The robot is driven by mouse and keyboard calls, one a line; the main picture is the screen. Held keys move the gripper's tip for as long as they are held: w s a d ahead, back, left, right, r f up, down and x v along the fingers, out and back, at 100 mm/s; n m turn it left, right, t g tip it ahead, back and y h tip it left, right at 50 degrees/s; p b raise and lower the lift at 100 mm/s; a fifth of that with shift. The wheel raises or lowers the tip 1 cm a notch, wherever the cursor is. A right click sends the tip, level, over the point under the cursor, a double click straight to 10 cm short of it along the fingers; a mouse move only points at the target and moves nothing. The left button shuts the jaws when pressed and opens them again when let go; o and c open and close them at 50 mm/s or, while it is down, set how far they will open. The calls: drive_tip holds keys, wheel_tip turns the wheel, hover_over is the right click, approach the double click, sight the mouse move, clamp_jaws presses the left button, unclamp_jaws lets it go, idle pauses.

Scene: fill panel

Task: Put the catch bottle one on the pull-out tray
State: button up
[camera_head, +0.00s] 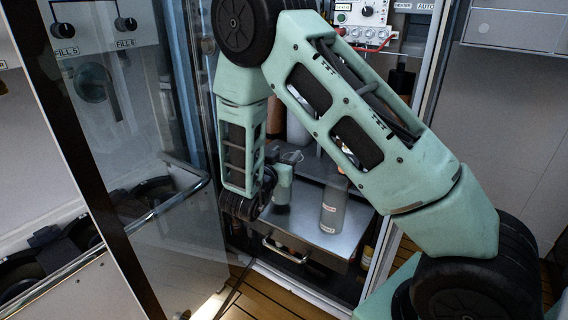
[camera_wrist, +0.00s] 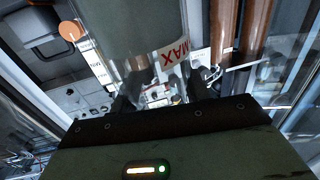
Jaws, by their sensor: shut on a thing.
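A grey bottle with small pale labels (camera_head: 333,207), which I take to be catch bottle one, is upright at the pull-out tray (camera_head: 305,247) in the head view. In the wrist view, a large grey-green cylinder (camera_wrist: 130,28) with a red MAX mark fills the upper middle, in front of my fingers. My gripper (camera_wrist: 163,88) is shut on the bottle.
The tray slides from a cabinet, with a handle (camera_head: 285,250) at its front. A glass door (camera_head: 150,180) with a bar stands open at the left. An instrument panel (camera_head: 362,14) is above. Brown cylinders (camera_wrist: 242,35) stand close by in the wrist view.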

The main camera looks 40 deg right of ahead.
drive_tip(key=shift+f, duration=0.7)
drive_tip(key=o, duration=1.2)
drive_tip(key=shift+o, duration=0.2)
